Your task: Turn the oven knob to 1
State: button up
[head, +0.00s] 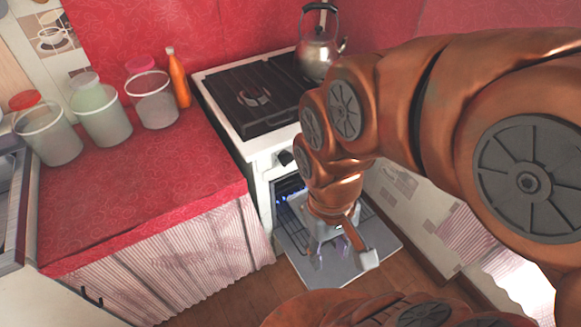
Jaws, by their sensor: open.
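The white stove (252,146) with a black cooktop stands in the middle of the head view. One black knob (286,158) shows on its front panel, left of my arm. Its marking is too small to read, and my arm hides the panel further right. The oven door (296,236) is folded down, with a rack and bluish lights showing in the opening. My gripper (342,257) is open and empty, over the lowered door. It is apart from the visible knob, lower and to the right of it.
A metal kettle (319,58) stands at the back right of the cooktop. An orange bottle (178,78) and several lidded jars line the back of the red counter (140,205). The counter's front is clear. Wooden floor (235,298) shows below.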

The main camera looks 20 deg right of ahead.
aim_at(285, 157)
jog(key=z, duration=0.45)
jog(key=i, duration=0.3)
jog(key=u, duration=0.15)
jog(key=k, duration=1.15)
jog(key=u, duration=0.55)
jog(key=i, duration=0.4)
jog(key=u, duration=0.1)
